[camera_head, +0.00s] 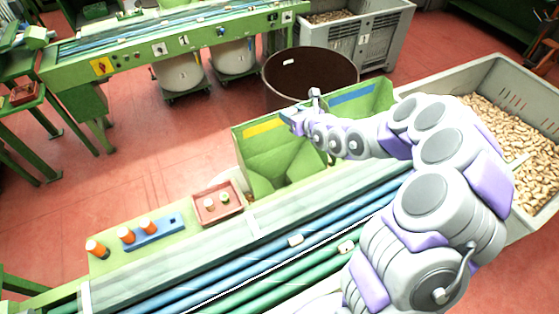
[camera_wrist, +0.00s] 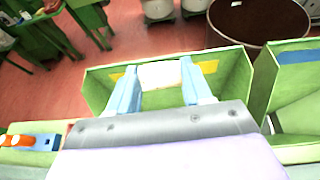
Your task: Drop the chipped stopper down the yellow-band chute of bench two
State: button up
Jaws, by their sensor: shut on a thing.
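My gripper (camera_head: 298,121) is shut on a pale stopper (camera_wrist: 161,75), which sits between the two light-blue fingers (camera_wrist: 160,88) in the wrist view. I cannot make out a chip on it. The green yellow-band chute (camera_head: 252,160) has a yellow strip (camera_head: 264,127) on its far wall. In the wrist view this chute (camera_wrist: 98,88) opens behind and below the fingers, and the stopper overlaps its yellow strip (camera_wrist: 208,67). In the head view my gripper is at the strip's right end, above the chute. The stopper is hard to pick out there.
A blue-band chute (camera_head: 352,96) adjoins on the right, partly behind my arm. A red tray (camera_head: 232,213) holds small stoppers, beside a blue rack (camera_head: 160,234) with orange-topped items. Blue and green belts run in front. A brown drum (camera_head: 310,66) stands behind the chutes.

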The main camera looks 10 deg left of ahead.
jog(key=o, duration=1.1)
jog(key=shift+c, duration=0.2)
jog(key=shift+d, duration=0.1)
jog(key=b+v, duration=0.2)
jog(key=v, duration=1.5)
jog(key=shift+s+d, duration=0.1)
